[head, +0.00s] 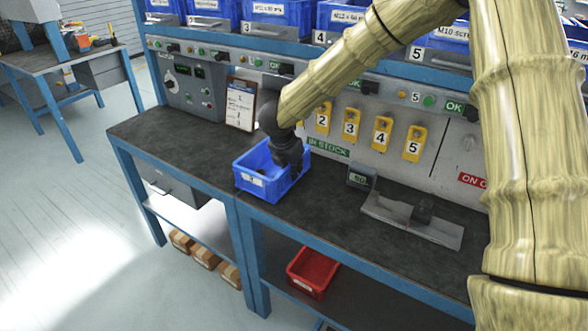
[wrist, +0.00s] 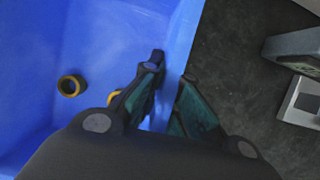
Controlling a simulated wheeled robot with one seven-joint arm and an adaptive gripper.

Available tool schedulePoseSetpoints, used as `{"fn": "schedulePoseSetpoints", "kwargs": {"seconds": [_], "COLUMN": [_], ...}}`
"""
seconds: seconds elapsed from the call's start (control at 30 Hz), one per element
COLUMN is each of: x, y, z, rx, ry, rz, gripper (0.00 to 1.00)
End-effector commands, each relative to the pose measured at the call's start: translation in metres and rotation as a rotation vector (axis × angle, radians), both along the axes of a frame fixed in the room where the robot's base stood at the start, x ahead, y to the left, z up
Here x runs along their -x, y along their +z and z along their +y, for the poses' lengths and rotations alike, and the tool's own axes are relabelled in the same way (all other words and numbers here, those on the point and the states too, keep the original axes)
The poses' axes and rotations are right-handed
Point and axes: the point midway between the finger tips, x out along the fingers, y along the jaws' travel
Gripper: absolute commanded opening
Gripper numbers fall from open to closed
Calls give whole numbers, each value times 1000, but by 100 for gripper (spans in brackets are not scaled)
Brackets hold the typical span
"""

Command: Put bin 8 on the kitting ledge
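A blue bin (head: 258,183) stands on the dark bench top near its front edge in the head view. A white label is on its front, too small to read, so I cannot tell its number. My gripper (head: 289,165) is at the bin's right side. In the wrist view my gripper (wrist: 170,82) has one finger inside the bin (wrist: 105,35) and one outside. The fingers are close together, with the bin's wall between them, and look shut on it.
Numbered blue bins (head: 282,14) line the upper shelf. A red bin (head: 312,272) sits on the lower shelf, with cardboard boxes (head: 205,257) to its left. A small display (head: 361,177) and a grey plate (head: 412,218) stand right of the blue bin. The bench top to the left is clear.

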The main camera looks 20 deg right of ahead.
Motion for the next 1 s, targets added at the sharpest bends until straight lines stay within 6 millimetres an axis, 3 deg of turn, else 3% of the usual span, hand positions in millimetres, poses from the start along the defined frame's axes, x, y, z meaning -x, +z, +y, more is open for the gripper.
{"fn": "schedulePoseSetpoints", "kwargs": {"seconds": [0.27,0.4,0.77,1.0], "x": [0,0,0,7], "y": [-2,-2,1,26], "z": [0,0,0,7], "rx": [0,0,0,0], "ry": [0,0,0,2], "rz": [0,0,0,-2], "gripper": [0,27,27,27]}}
